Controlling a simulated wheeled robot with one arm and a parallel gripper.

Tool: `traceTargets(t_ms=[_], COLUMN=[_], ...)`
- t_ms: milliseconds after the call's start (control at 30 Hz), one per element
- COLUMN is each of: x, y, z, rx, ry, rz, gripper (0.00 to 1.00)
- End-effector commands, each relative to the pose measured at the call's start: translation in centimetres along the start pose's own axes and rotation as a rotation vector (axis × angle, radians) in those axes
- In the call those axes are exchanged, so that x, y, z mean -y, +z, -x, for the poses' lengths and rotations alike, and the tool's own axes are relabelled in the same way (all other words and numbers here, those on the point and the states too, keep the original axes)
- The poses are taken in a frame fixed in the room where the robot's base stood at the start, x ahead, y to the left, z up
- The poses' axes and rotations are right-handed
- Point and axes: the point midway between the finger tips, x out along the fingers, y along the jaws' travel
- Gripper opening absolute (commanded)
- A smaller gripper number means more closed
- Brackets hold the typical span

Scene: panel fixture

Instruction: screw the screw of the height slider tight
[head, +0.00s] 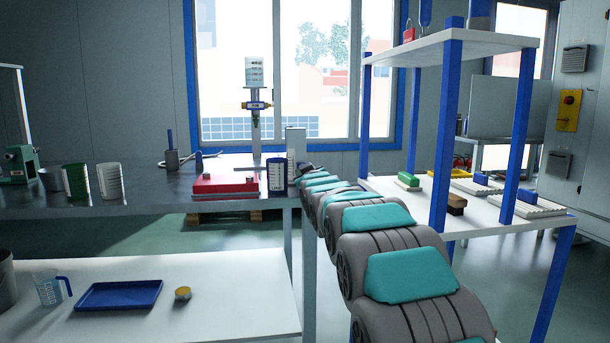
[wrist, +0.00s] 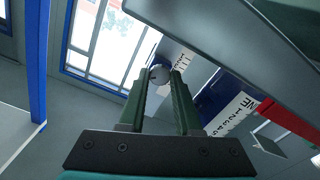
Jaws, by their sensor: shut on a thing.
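A grey upright post with scale marks (head: 296,143) stands at the right end of the dark workbench. It also shows beyond my fingers in the wrist view (wrist: 181,58). My gripper (wrist: 162,76) has its two green fingers shut on a round grey screw head (wrist: 159,74) with blue around it, at the fingertips. I take this for the screw of the height slider; its thread and seating are hidden. In the head view my arm reaches to the post, and the screw cannot be made out there.
A blue container with a white scale (head: 277,175) and a red box (head: 225,185) stand close left of the post. A white shelf unit with blue posts (head: 445,130) is right of my arm.

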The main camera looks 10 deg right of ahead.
Motion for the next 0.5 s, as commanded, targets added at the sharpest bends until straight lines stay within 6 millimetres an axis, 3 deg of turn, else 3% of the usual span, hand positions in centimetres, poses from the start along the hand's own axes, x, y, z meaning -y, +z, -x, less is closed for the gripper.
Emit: traceTargets(t_ms=[500], x=[0.12], y=[0.03], z=[0.0], rx=[0.001], ry=[-0.001], rz=[-0.427], gripper=[0.0])
